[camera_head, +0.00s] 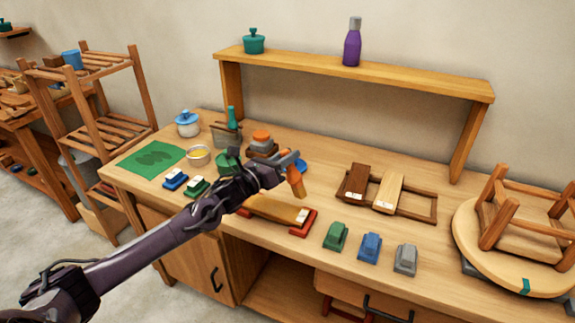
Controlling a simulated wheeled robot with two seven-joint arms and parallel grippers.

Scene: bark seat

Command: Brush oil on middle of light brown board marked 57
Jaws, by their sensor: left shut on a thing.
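My left gripper (281,174) is shut on a brush with an orange-brown handle (296,184), held above the workbench. Just below it, a light brown board (270,208) lies across red supports (302,224), with a white tag at its right end. The tag is too small to read. My arm hides part of the board's left side, and the brush's bristles cannot be made out. A bowl of yellow oil (198,155) stands to the left, behind my arm. My right gripper is not in view.
Dark (355,182) and pale (388,191) tagged boards lie in a wooden rack to the right. Green (336,236), blue (369,246) and grey (405,258) blocks line the front. A green mat (150,158) lies left. An upturned stool (510,235) stands right.

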